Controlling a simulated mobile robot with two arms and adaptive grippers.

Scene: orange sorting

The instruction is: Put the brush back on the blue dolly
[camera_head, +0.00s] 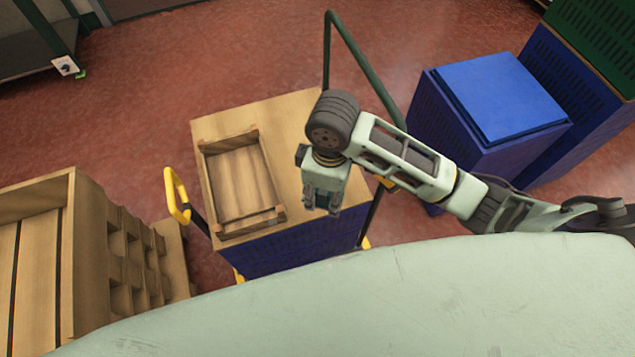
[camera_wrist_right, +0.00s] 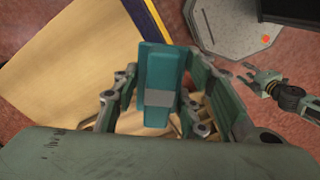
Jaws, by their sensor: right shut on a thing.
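My right gripper (camera_head: 322,205) hangs over the right part of a wood-topped cart with blue slatted sides (camera_head: 290,247), which appears to be the blue dolly. In the right wrist view, the gripper (camera_wrist_right: 160,100) is shut on a teal block-like thing with a grey band, apparently the brush (camera_wrist_right: 160,65). The cart's tan top (camera_wrist_right: 70,75) lies below and to the left in that view. A small second gripper, likely my left one (camera_wrist_right: 258,82), shows at the right there; its jaws are too small to judge.
A shallow wooden crate (camera_head: 205,185) sits on the cart's left part. A dark green handle bar (camera_head: 340,45) rises behind the cart, near my right arm. Blue boxes (camera_head: 495,95) stand at the right, a large wooden crate (camera_head: 75,225) at the left. Red floor (camera_head: 235,55) is clear behind.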

